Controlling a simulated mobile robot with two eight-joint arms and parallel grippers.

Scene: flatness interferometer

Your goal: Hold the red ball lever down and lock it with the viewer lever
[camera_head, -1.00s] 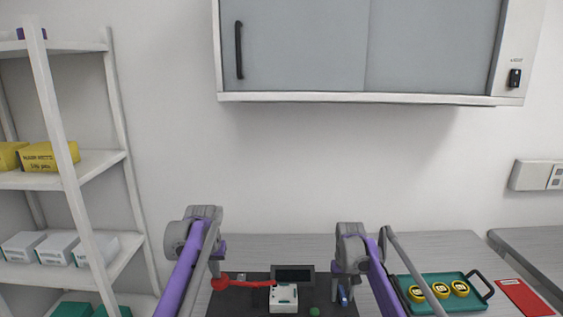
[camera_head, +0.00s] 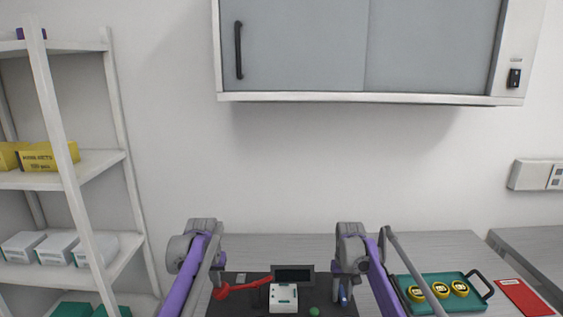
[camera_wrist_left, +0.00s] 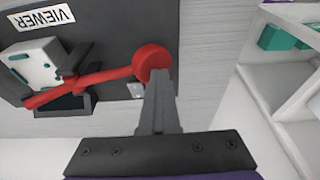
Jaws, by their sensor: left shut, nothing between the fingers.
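The red ball lever (camera_head: 247,286) runs left from the instrument to its red ball (camera_head: 221,293), with the ball end lower than the other end. It also shows in the left wrist view (camera_wrist_left: 107,76), with the ball (camera_wrist_left: 152,61) right at my fingertips. My left gripper (camera_wrist_left: 158,78) is shut and empty, its tips against or just over the ball; I cannot tell if they touch. In the head view, my left gripper (camera_head: 217,282) is above the ball. A blue part (camera_head: 343,294) shows by my right gripper (camera_head: 338,290); whether it is the viewer lever is unclear.
A white block (camera_head: 283,298) and a dark screen (camera_head: 293,274) stand on the dark base (camera_head: 238,307). A "VIEWER" label (camera_wrist_left: 41,18) lies on the base. A green knob (camera_head: 315,311) is in front. A teal tray (camera_head: 473,302) with yellow-topped items is at right.

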